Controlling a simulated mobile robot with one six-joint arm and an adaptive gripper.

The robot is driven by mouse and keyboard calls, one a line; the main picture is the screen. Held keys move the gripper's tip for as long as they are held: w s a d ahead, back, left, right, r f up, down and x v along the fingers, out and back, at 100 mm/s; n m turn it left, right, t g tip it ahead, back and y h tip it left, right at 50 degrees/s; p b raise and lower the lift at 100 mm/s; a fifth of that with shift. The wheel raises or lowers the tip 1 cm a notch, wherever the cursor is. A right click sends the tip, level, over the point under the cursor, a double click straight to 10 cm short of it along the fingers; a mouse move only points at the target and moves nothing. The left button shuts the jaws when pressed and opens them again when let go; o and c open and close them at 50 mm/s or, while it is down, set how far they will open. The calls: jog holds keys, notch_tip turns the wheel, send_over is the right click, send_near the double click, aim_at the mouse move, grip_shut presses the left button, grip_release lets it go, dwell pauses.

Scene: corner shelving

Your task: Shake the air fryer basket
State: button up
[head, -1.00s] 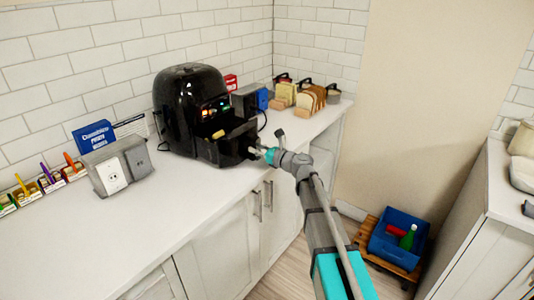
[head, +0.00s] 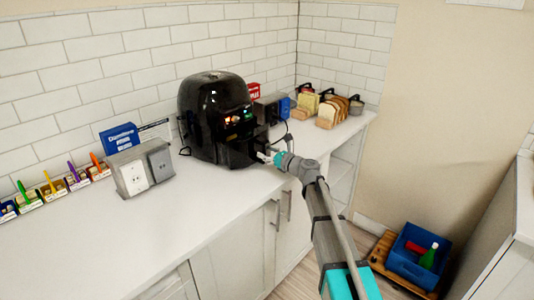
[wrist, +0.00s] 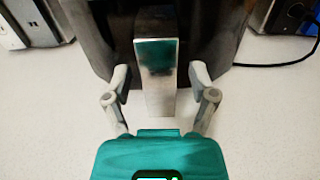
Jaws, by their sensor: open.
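The black air fryer (head: 212,108) stands on the white counter with its front lights lit. Its dark basket (head: 243,152) sits at the lower front, and no food shows in it. In the wrist view the basket's metallic handle (wrist: 155,85) points toward me. My gripper (head: 268,157) is at the handle, and it also shows in the wrist view (wrist: 159,80). Its fingers are open, one on each side of the handle, with gaps visible. The inside of the basket is hidden.
A grey outlet box (head: 140,168) stands left of the fryer, near a blue box (head: 120,138). Bread slices in holders (head: 325,110) stand at the right end of the counter. The front counter is clear.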

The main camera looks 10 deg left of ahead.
jog(key=shift+s, duration=0.1)
jog(key=v, duration=1.2)
dwell(0.4)
jog(key=s+d+f+n+g+h, duration=0.4)
jog(key=s+f+n+g+h, duration=0.25)
jog(key=s+f+n, duration=0.75)
jog(key=s+d+f+n+g+h, duration=0.4)
jog(key=s+d+n+h, duration=0.4)
jog(key=s+d+n, duration=0.3)
jog(key=shift+s+d+f, duration=0.3)
jog(key=shift+s+d, duration=0.1)
jog(key=shift+d, duration=0.55)
